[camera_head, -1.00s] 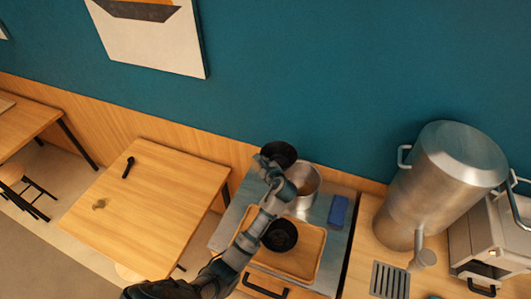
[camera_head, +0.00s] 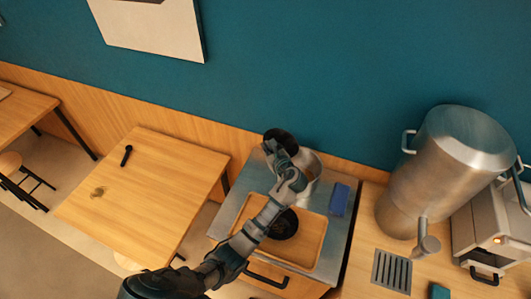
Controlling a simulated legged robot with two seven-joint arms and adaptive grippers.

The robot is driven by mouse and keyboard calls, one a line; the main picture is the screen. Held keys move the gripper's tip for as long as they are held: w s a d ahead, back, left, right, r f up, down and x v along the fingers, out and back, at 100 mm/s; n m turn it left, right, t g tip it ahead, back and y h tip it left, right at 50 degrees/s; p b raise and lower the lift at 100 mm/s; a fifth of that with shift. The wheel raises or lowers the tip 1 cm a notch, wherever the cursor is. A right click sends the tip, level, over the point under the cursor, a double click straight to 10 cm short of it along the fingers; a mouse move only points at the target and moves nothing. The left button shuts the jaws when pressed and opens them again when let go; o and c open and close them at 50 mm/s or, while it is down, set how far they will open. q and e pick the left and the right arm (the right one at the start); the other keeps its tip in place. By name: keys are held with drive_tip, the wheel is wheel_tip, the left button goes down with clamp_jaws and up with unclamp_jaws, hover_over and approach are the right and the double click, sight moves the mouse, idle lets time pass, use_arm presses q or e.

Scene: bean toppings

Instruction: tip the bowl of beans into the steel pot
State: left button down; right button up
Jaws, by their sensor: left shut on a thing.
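A dark bowl (camera_head: 279,136) is held up at the left rear side of the steel pot (camera_head: 311,166). My left gripper (camera_head: 279,151) is shut on this bowl and covers much of it. The bowl looks tilted, and its contents cannot be seen. The gripper and wrist also cover the left part of the pot, so I cannot see whether any beans are in it. A second dark bowl (camera_head: 284,224) sits on the wooden tray (camera_head: 310,240), partly behind my left arm. My right gripper is out of view.
The tray and pot stand on a steel-topped counter (camera_head: 223,222). A blue block (camera_head: 339,200) lies right of the pot. A large steel urn (camera_head: 425,185) and a drip grate (camera_head: 391,270) are farther right. A wooden table (camera_head: 150,190) is at left.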

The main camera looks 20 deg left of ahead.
use_arm(q)
drive_tip(key=shift+w+d+r+m+y+b, duration=0.1)
drive_tip(key=shift+d+r+m+y+b, duration=0.25)
drive_tip(key=shift+r+m+y+b, duration=0.35)
drive_tip(key=shift+w+d+r+m+t+y+b, duration=0.15)
drive_tip(key=shift+w+d+r+m+t+y, duration=0.3)
drive_tip(key=shift+d+m, duration=0.65)
drive_tip(key=shift+w+d+r+m+t+y+b, duration=0.25)
drive_tip(key=shift+d+m+t+y, duration=0.35)
drive_tip(key=shift+d+m, duration=0.5)
drive_tip(key=shift+w+d+r+m+t+y+b, duration=0.1)
drive_tip(key=shift+w+d+r+m+t+y, duration=0.3)
drive_tip(key=shift+d+m, duration=0.65)
drive_tip(key=w+d+f+m+t+b, duration=0.1)
drive_tip(key=w+d+f+m+t, duration=0.1)
drive_tip(key=d+m+t, duration=0.4)
drive_tip(key=shift+w+d+f+m+h, duration=0.15)
drive_tip(key=shift+d+f+m+h, duration=0.3)
drive_tip(key=shift+d+m, duration=1.05)
drive_tip(key=shift+a, duration=0.15)
